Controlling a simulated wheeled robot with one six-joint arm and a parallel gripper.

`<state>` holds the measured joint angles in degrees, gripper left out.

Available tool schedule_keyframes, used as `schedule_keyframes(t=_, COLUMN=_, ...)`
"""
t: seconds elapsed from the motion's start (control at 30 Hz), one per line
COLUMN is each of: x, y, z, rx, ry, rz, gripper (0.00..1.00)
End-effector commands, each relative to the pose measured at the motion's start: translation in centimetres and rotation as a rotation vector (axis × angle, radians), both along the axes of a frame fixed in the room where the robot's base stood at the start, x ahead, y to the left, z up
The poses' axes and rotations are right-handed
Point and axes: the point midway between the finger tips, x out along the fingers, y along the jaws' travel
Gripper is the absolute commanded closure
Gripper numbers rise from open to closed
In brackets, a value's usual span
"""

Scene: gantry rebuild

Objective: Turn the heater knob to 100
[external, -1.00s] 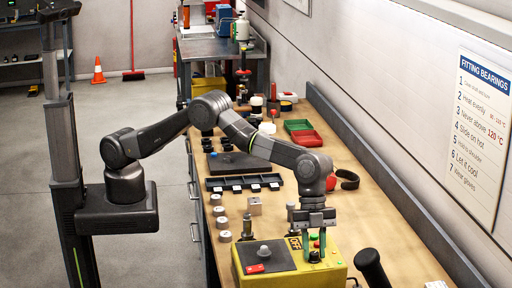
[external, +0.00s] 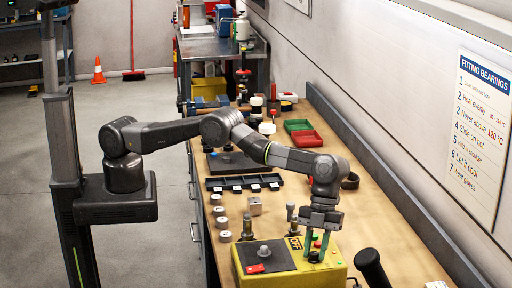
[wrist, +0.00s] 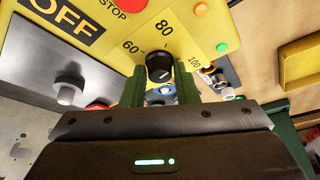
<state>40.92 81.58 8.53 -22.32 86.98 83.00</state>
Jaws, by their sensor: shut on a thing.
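The yellow heater box (external: 338,277) stands at the near end of the bench. In the wrist view its black knob (wrist: 158,66) sits below a dial marked 60, 80 and 100. My gripper (wrist: 161,80) has its green fingers on either side of the knob, shut on it.
A grey plate with a silver post (external: 264,249) and a red switch (external: 256,268) lie left on the box. A black handle-like object (external: 371,267) stands to the right. A black tray (external: 243,182) and several pale cylinders (external: 221,223) lie farther back.

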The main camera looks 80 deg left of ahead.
Motion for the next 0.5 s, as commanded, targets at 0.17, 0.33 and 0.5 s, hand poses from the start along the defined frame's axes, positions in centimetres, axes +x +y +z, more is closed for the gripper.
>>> schedule_keyframes(t=0.17, x=0.03, y=-0.03, z=0.09, rx=-0.002, ry=-0.001, rz=-0.001, gripper=0.96)
schedule_keyframes(t=0.33, x=0.02, y=-0.04, z=0.08, rx=-0.002, ry=-0.001, rz=-0.001, gripper=0.96)
schedule_keyframes(t=0.5, x=0.01, y=-0.03, z=0.05, rx=-0.001, ry=-0.001, rz=-0.001, gripper=0.51)
